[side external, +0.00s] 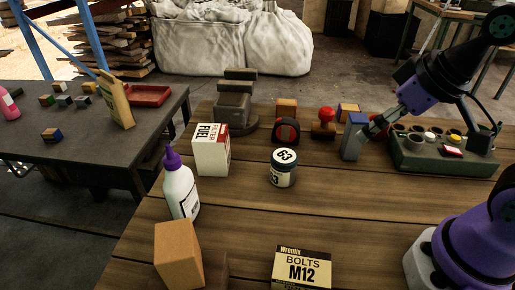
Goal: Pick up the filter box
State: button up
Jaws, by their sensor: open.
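The filter box (210,152) is a white carton with a red top band and the words "FUEL" and "FILTER". It stands upright on the left part of the wooden table. My gripper (374,127) is at the right, well away from the filter box. It is open and tilted down to the left, close beside a blue-grey block (352,140). Whether its fingers touch that block cannot be told.
A white bottle with a purple cap (181,187) stands just in front of the filter box. A round tin (283,169), a tape measure (286,131), a vise (236,105), a bolts box (301,268) and a green holder (440,155) share the table (345,215).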

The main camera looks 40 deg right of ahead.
jog(key=shift+o, duration=0.2)
jog(key=w+a+r+n+y, duration=0.1)
jog(key=w+a+r+n, duration=0.25)
jog(key=w, duration=0.45)
jog(key=n+g+y, duration=0.2)
jog(key=n+g, duration=0.1)
jog(key=n, duration=0.3)
send_near(212, 132)
notch_tip(212, 132, down, 3)
jog(key=shift+n, duration=0.35)
jog(key=x, duration=0.5)
jog(key=shift+w+a+f, duration=0.1)
jog(key=shift+w+a, duration=0.25)
jog(key=shift+w, duration=0.1)
jog(key=shift+y, duration=0.3)
jog(key=x, duration=0.5)
jog(key=shift+f, duration=0.4)
jog(key=shift+s, duration=0.1)
jog(key=c, duration=1.1)
